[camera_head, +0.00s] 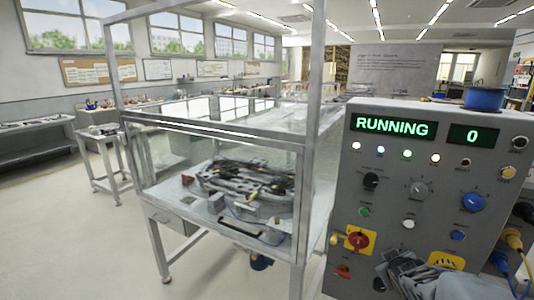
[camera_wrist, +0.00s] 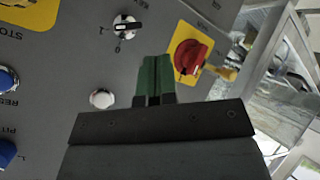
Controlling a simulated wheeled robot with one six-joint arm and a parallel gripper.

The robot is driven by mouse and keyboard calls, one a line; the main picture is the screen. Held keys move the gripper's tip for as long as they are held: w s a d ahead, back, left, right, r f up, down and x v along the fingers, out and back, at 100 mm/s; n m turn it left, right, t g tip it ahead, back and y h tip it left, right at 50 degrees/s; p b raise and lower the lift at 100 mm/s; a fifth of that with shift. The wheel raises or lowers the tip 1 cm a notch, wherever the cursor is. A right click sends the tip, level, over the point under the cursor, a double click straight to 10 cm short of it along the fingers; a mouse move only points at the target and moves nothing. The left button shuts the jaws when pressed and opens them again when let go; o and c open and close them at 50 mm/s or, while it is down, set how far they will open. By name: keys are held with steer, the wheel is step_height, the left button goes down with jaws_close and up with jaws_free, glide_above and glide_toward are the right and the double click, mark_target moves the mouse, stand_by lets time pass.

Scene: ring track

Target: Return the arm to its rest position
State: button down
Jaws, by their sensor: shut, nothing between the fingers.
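My gripper (camera_head: 392,262) is at the lower right in the head view, in front of the lower part of a grey control panel (camera_head: 335,180). In the wrist view its two green fingers (camera_wrist: 156,66) are together with nothing between them. They point at the panel face, between a white button (camera_wrist: 102,98) and a red rotary switch on a yellow plate (camera_wrist: 190,57). I cannot tell whether the fingertips touch the panel. The panel display (camera_head: 393,127) reads RUNNING and a second display (camera_head: 472,135) reads 0. My arm comes in from the lower right.
A glass-walled enclosure (camera_head: 215,139) on a metal frame stands left of the panel, with a metal mechanism (camera_head: 247,182) inside. A blue bowl-like item (camera_head: 484,98) sits on the panel top. Cables with yellow and blue plugs (camera_head: 514,240) hang at its right. Open floor (camera_head: 60,220) lies left.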

steer(key=s+a+r+m+g+y, duration=0.1)
steer(key=s+a+m+g+y, duration=0.2)
steer(key=s+a, duration=1.2)
steer(key=a+g, duration=0.3)
steer(key=shift+a+r+y, duration=0.2)
steer(key=shift+r+y, duration=0.15)
steer(key=shift+y, duration=0.05)
stand_by(5.8)
